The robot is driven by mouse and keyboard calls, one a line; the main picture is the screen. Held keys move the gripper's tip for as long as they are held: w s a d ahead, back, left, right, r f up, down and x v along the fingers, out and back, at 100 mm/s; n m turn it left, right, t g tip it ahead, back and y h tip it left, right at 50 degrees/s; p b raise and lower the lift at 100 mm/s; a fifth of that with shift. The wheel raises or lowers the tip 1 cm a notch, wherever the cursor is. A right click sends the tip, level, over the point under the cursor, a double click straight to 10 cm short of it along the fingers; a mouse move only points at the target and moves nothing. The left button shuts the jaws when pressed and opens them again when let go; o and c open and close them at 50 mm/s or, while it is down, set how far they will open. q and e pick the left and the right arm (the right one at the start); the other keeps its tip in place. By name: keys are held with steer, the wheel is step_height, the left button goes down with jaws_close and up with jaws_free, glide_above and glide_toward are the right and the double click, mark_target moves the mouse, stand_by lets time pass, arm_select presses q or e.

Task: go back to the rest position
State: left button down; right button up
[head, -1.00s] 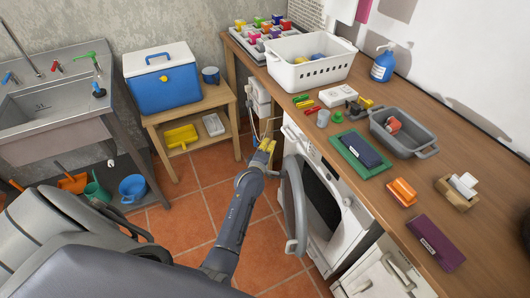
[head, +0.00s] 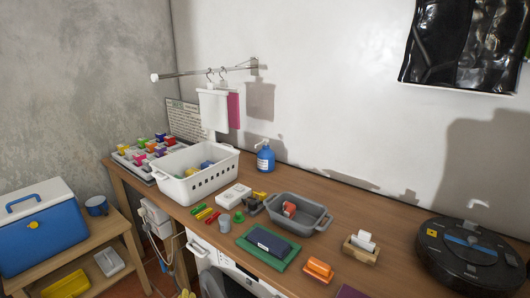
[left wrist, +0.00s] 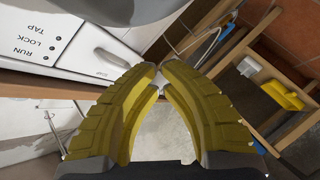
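My left gripper (left wrist: 162,68) shows in the left wrist view as two ridged yellow fingers. Their tips come together and nothing is visible held between them. Beyond the fingers are a white panel marked RUN, LOCK and TAP (left wrist: 70,40) and a wooden stand (left wrist: 240,70). In the head view no gripper shows clearly; the lower edge cuts off most of the space in front of the worktop. My right gripper is in neither view.
The wooden worktop (head: 330,258) carries a white basket (head: 185,187), a grey tub (head: 310,222), a blue bottle (head: 265,158) and a black robot vacuum (head: 470,255). A white washer (head: 225,262) is below. A blue cooler (head: 40,235) stands left.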

arm_select(q)
steer(key=s+d+f+m+g+h, duration=0.15)
steer(key=s+f+m, duration=0.25)
steer(key=s+f, duration=0.45)
steer(key=s+d+f+m+g, duration=0.3)
steer(key=s+f, duration=0.3)
steer(key=f, duration=0.5)
steer(key=s+d+f+m+g+h, duration=0.1)
steer(key=s+d+f+m+g, duration=0.2)
steer(key=s+f, duration=0.55)
steer(key=s+a+f+m+g, duration=0.1)
steer(key=s+f, duration=0.4)
steer(key=s, duration=0.6)
steer(key=s+a+f+m+g, duration=0.1)
steer(key=s+f, duration=0.4)
steer(key=s, duration=0.7)
steer(key=s+a+f+m+g, duration=0.1)
steer(key=s+f+m+g, duration=0.2)
steer(key=s, duration=0.9)
steer(key=shift+s+a+f+m, duration=0.25)
steer(key=shift+f+m, duration=0.15)
steer(key=shift+f, duration=0.5)
steer(key=c, duration=2.1)
jaws_free()
steer(key=shift+w+g+y, duration=0.1)
steer(key=shift+g+y, duration=0.15)
